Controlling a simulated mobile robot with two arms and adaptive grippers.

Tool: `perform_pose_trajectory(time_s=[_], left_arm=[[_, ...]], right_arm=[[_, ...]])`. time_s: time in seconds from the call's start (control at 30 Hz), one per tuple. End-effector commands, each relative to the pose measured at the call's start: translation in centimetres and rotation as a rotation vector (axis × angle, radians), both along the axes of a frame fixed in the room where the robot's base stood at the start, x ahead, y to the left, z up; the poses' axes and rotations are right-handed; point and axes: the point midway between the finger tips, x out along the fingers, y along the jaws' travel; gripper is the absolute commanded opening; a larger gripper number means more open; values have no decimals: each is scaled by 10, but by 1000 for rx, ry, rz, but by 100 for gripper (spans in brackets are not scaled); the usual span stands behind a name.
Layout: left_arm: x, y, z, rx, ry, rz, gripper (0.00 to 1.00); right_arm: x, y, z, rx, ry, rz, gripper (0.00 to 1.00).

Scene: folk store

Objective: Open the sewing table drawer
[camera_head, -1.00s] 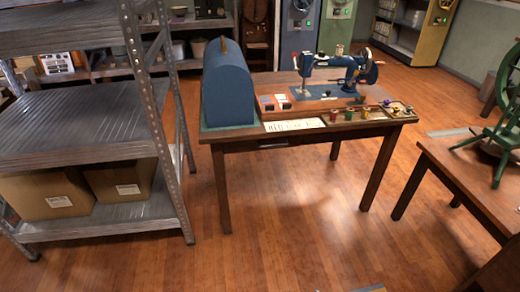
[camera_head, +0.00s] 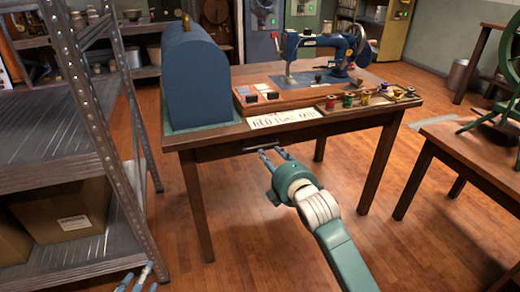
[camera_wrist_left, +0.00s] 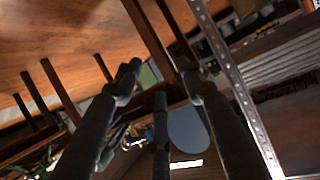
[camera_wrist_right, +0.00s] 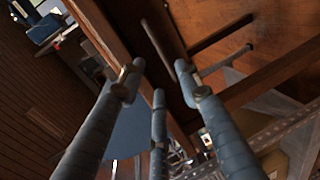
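The wooden sewing table (camera_head: 345,121) stands ahead in the head view, with its shallow drawer (camera_head: 232,151) under the front edge. The drawer is shut, and a thin metal handle (camera_head: 262,146) crosses its front. My right gripper (camera_head: 273,156) reaches up from below, fingers just under and in front of the handle. I cannot tell whether they touch it. In the right wrist view its fingers (camera_wrist_right: 157,85) are spread, with nothing seen held. My left gripper (camera_head: 136,279) shows only as fingertips at the lower left; the left wrist view shows its fingers (camera_wrist_left: 160,88) spread and empty.
A metal shelf (camera_head: 108,150) with cardboard boxes stands close on the left. On the table are a blue domed case (camera_head: 195,75), a sewing machine (camera_head: 322,45) and a spool tray (camera_head: 365,102). Another table (camera_head: 470,150) stands at right. The floor between is clear.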

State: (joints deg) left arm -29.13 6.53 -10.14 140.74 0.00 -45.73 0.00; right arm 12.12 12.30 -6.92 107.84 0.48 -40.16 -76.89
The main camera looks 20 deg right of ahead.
Motion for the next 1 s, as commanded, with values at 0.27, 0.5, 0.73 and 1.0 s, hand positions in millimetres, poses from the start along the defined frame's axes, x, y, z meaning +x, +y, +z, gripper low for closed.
perform_pose_trajectory(time_s=[0.27,0.5,0.73,1.0], left_arm=[[24,-13,53,-61,-251,-16,40],[30,-22,104,-116,-468,-31,40],[27,-25,139,-154,-615,-38,40],[25,-26,152,-168,-666,-41,40]], right_arm=[[35,2,-9,3,-1,0,34],[63,3,-14,4,0,0,34],[80,3,-17,3,0,0,34],[86,3,-18,2,1,1,34]])
